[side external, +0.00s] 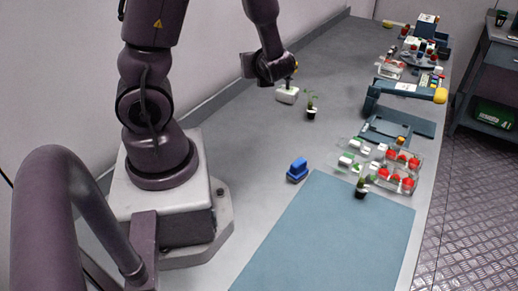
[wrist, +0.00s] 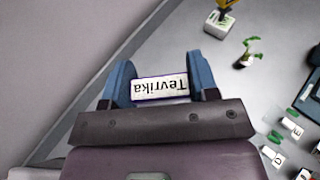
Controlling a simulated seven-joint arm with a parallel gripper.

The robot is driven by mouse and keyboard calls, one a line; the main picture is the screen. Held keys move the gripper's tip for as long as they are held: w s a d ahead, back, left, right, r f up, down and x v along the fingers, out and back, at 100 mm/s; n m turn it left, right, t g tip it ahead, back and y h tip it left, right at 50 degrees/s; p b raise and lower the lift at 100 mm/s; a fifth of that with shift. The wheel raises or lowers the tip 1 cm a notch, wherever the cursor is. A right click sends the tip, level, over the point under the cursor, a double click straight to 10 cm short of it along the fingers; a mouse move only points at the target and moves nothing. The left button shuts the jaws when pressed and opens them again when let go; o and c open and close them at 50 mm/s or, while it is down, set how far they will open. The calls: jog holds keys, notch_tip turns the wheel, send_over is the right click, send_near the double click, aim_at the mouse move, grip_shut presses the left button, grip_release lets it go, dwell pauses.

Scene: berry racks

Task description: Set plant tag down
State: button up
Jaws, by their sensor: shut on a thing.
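The plant tag (wrist: 160,88) is a small white plate with a dark border. It reads "Tevrika", upside down in the wrist view. My gripper (wrist: 161,78) has its two blue fingers shut on the tag's ends, with the tag spanning between them. In the side external view the end of my arm (side external: 265,67) is above the far left part of the grey bench (side external: 265,130). The tag cannot be made out in that view.
A white block (side external: 287,95) with a yellow part on top stands close by my gripper. A potted seedling (side external: 311,108) is right of it. A blue block (side external: 297,170), a blue mat (side external: 330,235) and clear trays of red and white pieces (side external: 395,172) lie nearer.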

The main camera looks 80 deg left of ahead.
aim_at(258, 147)
notch_tip(258, 147, down, 22)
jog(key=shift+f, duration=0.2)
dwell(0.5)
jog(key=o, duration=0.9)
